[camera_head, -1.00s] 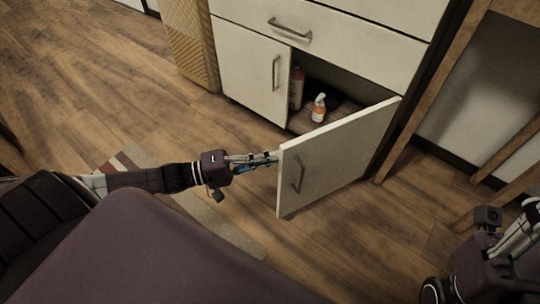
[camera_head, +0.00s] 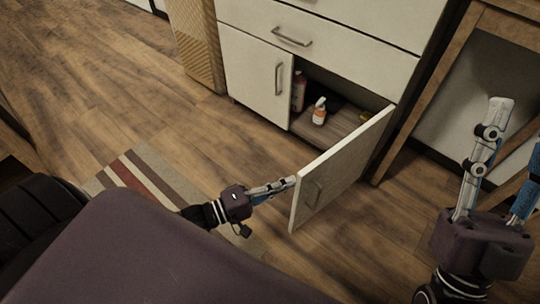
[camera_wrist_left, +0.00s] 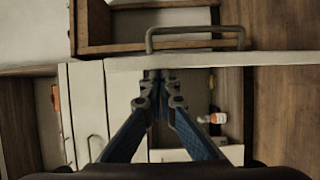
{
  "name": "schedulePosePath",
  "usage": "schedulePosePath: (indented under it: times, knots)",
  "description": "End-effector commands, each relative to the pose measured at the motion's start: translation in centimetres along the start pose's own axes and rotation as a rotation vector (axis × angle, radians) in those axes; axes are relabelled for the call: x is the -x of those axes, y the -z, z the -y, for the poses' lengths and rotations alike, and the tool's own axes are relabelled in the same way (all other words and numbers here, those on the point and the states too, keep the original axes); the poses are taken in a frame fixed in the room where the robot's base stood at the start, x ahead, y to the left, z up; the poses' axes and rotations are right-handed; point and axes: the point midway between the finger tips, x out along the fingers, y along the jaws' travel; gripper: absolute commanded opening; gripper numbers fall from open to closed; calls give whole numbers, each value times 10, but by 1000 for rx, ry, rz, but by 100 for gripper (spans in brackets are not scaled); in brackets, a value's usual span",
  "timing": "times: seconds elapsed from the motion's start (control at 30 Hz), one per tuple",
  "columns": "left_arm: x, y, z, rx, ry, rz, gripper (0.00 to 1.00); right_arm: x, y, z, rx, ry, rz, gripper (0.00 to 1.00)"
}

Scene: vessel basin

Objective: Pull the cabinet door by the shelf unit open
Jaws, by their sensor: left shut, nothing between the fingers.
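The cabinet door (camera_head: 345,165) stands swung out from the cabinet, hinged on its right side. Its outer face with the grey handle (camera_head: 318,190) shows in the head view. My left gripper (camera_head: 292,183) is shut and empty, with its fingertips at the door's free edge; whether they touch it I cannot tell. In the left wrist view, the shut fingers (camera_wrist_left: 160,76) point at the pale door (camera_wrist_left: 190,61), seen nearly edge-on, with its handle (camera_wrist_left: 195,30) beyond. My right gripper (camera_head: 508,145) is at the lower right, fingers apart and empty, away from the door.
An orange-and-white bottle (camera_head: 319,112) and a reddish bottle (camera_head: 298,90) stand inside the open compartment. A closed door (camera_head: 255,75) is to its left, a drawer (camera_head: 320,35) above. A wooden table (camera_head: 425,100) stands at right. A striped rug (camera_head: 150,185) and bare floor lie in front.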

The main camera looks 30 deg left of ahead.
Motion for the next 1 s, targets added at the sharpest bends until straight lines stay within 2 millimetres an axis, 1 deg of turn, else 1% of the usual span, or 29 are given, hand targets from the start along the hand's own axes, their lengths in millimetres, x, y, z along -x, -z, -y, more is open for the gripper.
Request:
schedulePosePath:
  times: [0.07, 0.2, 0.3, 0.5, 0.7, 0.8, 1.0]
  knots:
    - [-2, -8, -3, 6, 0, -19, 0, -2, -23, -3, 6, -4, 113, 40]
    - [-4, -21, -2, 5, 1, -51, 0, 6, -64, -7, 15, -12, 305, 40]
    - [-7, -30, -2, 4, 0, -74, 0, 15, -89, -10, 20, -17, 430, 40]
    - [-12, -49, -2, 5, 0, -120, 0, 41, -129, -17, 28, -29, 646, 40]
    - [-17, -68, -1, 6, 1, -170, 0, 68, -155, -21, 33, -38, 819, 40]
    - [-20, -76, -1, 2, 1, -176, 0, 80, -164, -23, 35, -42, 887, 40]
    - [-27, -94, 0, 1, 1, -175, 0, 100, -176, -26, 37, -49, 989, 40]
